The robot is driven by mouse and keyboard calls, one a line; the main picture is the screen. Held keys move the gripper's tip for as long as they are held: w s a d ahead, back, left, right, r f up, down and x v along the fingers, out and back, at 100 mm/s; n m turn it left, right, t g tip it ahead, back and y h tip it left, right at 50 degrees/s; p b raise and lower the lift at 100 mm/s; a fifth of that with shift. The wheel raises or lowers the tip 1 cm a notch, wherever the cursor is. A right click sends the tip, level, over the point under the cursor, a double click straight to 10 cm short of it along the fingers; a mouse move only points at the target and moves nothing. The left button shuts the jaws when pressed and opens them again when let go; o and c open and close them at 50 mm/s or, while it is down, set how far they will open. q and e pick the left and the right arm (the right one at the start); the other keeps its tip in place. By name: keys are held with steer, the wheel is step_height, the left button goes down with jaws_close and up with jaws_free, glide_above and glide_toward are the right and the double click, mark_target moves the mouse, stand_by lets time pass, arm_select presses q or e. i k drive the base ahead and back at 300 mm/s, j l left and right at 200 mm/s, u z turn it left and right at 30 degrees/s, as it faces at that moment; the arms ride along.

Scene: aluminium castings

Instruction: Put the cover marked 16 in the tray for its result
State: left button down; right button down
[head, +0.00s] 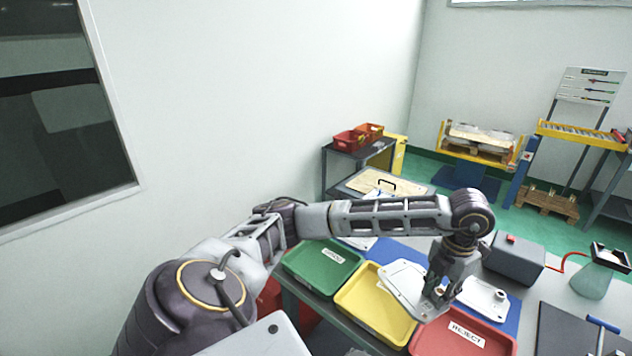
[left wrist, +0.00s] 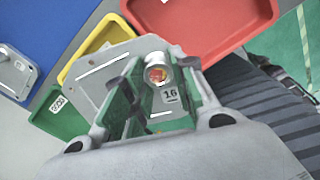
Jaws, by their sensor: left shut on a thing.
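My left gripper (head: 437,296) is shut on a pale grey cover (head: 402,281), gripping its raised round boss. In the left wrist view this cover (left wrist: 110,70) bears a label reading 16, and the boss shows orange-red inside. The fingers (left wrist: 150,95) stand on both sides of the boss. In the head view the cover overlaps the right side of the yellow tray (head: 361,312) and the blue mat; its exact height is unclear. The red tray (head: 428,343), labelled REJECT, is in front. The green tray (head: 308,272) is left of the yellow one. My right gripper is not in view.
Another cover (head: 489,300) lies on the blue mat (head: 511,318) right of my gripper; part of another (head: 357,242) shows behind the green tray. A grey box (head: 516,262) with a red button stands behind.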

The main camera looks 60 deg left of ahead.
mark_target(322, 266)
steer(key=k+j+z, duration=0.15)
steer(key=j, duration=0.3)
steer(key=k+j+z, duration=0.1)
steer(key=k+j, duration=0.15)
steer(key=j, duration=0.2)
steer(key=k+j+z, duration=0.15)
steer(key=j, duration=0.25)
steer(key=k+j+z, duration=0.1)
steer(key=k+j, duration=0.25)
